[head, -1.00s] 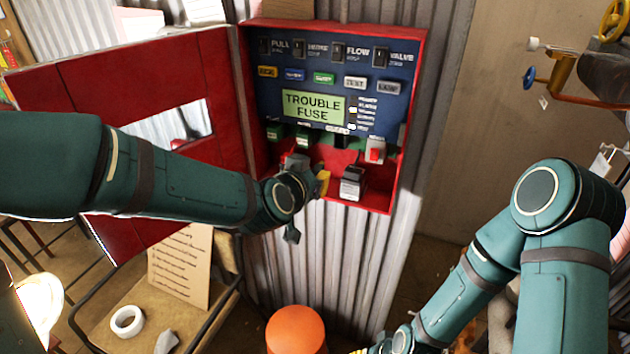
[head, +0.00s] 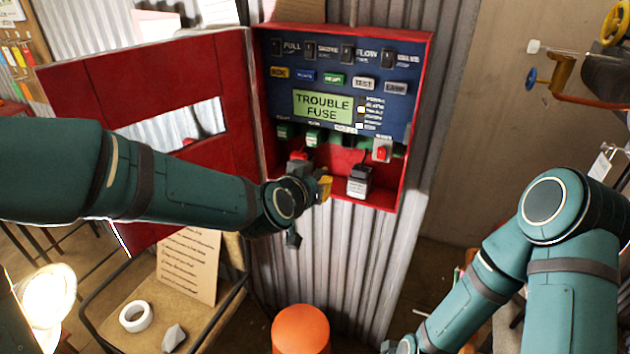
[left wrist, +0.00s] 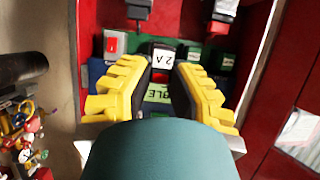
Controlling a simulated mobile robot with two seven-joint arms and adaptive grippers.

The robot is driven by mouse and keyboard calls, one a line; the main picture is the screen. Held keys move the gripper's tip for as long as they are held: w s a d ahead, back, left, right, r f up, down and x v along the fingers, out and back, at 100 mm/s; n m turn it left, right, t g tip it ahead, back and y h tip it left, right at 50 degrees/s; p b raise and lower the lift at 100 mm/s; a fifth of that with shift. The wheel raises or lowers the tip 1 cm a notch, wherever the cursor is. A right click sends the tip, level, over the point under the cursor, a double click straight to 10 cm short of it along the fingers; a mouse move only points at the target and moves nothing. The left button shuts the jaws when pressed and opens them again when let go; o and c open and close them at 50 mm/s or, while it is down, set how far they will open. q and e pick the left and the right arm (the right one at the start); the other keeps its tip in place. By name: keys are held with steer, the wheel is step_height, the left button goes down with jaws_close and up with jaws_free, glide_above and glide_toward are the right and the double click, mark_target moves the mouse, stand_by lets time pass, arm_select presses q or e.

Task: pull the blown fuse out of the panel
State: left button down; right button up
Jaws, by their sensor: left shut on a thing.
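The red fuse panel (head: 414,170) stands open, its display (head: 322,104) reading TROUBLE FUSE. My left gripper (head: 325,186) is in front of the panel's lower part; its arm hides part of the box. In the left wrist view its yellow fingers (left wrist: 161,84) are shut on a fuse (left wrist: 163,57) with a white 2 A label. This fuse looks nearer the camera than the row behind it and seems clear of the panel. The head view shows a dark gap (head: 349,140) in the row, between the green fuses (head: 313,138) and a white part with a red face (head: 382,150). My right gripper is out of frame.
A dark-topped block (head: 359,181) with a cable sits in the panel's bottom. The red door (head: 80,100) hangs open at left. An orange rounded object (head: 300,330) stands below. A tray (head: 110,310) holds a tape roll (head: 135,316) and a written sheet (head: 189,263).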

arm_select(q)
steer(key=shift+s+a, duration=0.25)
steer(key=shift+s, duration=0.55)
steer(key=shift+s+a, duration=0.3)
steer(key=shift+s, duration=0.5)
steer(key=shift+s+a, duration=0.25)
steer(key=shift+s, duration=0.55)
